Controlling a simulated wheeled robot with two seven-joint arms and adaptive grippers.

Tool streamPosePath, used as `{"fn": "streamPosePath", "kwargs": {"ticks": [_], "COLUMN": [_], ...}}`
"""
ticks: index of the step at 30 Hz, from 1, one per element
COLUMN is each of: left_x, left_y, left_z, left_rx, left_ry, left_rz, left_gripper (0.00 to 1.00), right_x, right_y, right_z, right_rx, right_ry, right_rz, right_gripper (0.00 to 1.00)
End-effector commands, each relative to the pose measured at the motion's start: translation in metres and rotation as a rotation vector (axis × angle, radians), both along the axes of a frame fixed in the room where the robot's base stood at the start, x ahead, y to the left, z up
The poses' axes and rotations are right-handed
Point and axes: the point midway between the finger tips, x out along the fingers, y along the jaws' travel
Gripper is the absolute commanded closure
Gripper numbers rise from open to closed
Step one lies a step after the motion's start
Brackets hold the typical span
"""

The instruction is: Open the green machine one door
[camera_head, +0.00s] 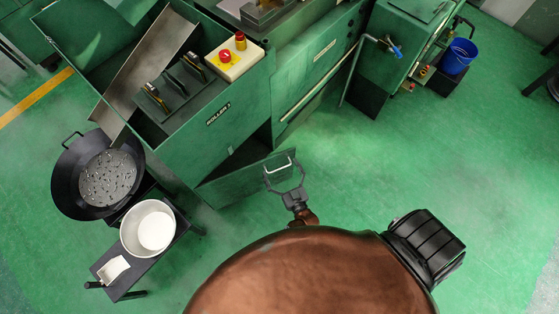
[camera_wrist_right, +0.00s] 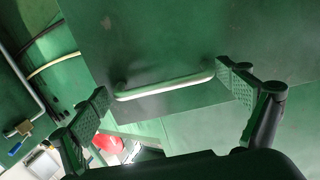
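The green machine labelled "ROLLER 1" (camera_head: 190,140) stands at the upper left in the head view. Its low green door (camera_head: 240,182) stands out at an angle from the body, partly open. The door has a pale bar handle (camera_head: 281,164), which also shows in the wrist view as a long bar (camera_wrist_right: 165,89). My right gripper (camera_head: 284,172) is at the handle. In the wrist view its fingers (camera_wrist_right: 168,87) are spread wide near the two ends of the bar, with no clear grip on it. My left gripper is not in view.
A black pan (camera_head: 66,178) of small dark pieces and a white pot (camera_head: 129,232) on a dark bench (camera_head: 140,268) stand left of the door. A blue bucket (camera_head: 458,57) stands far right. The green floor (camera_head: 390,165) right of the door is clear.

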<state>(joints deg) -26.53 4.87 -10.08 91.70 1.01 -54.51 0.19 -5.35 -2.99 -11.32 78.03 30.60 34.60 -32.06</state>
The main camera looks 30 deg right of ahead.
Motion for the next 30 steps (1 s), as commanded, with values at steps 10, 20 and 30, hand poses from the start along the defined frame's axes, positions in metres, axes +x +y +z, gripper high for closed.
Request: {"fn": "streamPosePath", "kwargs": {"ticks": [10,20,30], "left_x": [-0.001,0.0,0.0], "left_y": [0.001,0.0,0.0], "left_z": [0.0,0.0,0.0], "left_rx": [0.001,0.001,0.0], "left_ry": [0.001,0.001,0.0], "left_rz": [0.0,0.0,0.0], "left_gripper": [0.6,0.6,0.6], "right_x": [-0.023,-0.069,-0.075], "right_y": [0.004,0.01,0.011], "right_z": [-0.002,-0.001,0.0], "right_rx": [0.001,0.0,0.0], "right_ry": [0.004,0.002,0.0], "right_rz": [0.0,-0.001,0.0], "right_gripper": [0.06,0.06,0.06]}}
